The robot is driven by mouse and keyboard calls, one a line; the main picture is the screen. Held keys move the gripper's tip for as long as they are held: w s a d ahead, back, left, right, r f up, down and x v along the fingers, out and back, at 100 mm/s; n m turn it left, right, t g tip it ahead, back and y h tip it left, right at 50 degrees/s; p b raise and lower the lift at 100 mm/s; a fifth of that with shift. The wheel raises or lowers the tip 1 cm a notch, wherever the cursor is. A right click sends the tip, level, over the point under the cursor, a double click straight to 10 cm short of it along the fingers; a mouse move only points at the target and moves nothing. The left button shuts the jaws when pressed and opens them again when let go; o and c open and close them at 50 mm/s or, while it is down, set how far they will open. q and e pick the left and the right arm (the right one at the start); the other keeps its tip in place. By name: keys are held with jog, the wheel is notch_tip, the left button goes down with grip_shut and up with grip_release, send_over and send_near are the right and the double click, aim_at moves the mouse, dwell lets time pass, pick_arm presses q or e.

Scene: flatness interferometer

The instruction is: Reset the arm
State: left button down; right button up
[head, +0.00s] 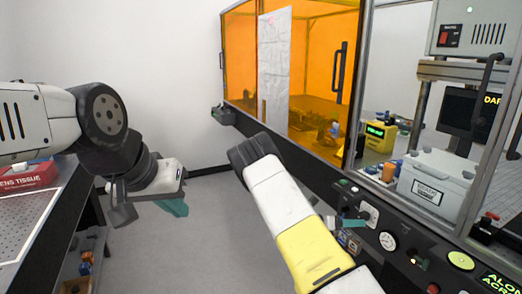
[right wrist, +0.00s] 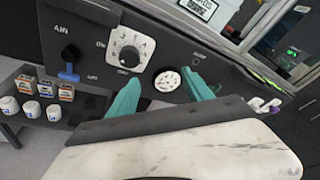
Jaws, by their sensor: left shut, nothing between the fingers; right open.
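My left gripper (head: 172,208) hangs in the air at the left of the head view, above the floor and beside the bench. Its teal fingers are together, with nothing held. My right arm (head: 290,215) reaches up from the bottom of the head view. My right gripper is mostly hidden behind that arm there; teal finger parts (head: 354,223) show by the control panel. In the right wrist view the right gripper (right wrist: 163,90) is open and empty, its two teal fingers apart in front of the panel (right wrist: 85,45). Contact with the panel cannot be told.
The panel carries a white dial (right wrist: 128,48), a gauge (right wrist: 167,80) and a blue-handled lever (right wrist: 69,65). Behind it stands an orange-walled enclosure (head: 310,70). A bench with a red tissue box (head: 28,176) is at left. Small boxes and white jars (right wrist: 30,110) stand on a shelf.

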jog(key=s+a+r+m+t+y, duration=0.2)
jog(key=s+a+r+m+y, duration=0.7)
jog(key=s+r+m, duration=0.4)
jog(key=s+a+r+m+t+y, duration=0.2)
jog(key=s+a+r+m+y, duration=0.7)
jog(key=s+r+m, duration=0.5)
notch_tip(320, 180, up, 2)
jog(key=s+a, duration=0.1)
jog(key=a, duration=0.1)
jog(key=shift+s+a, duration=0.35)
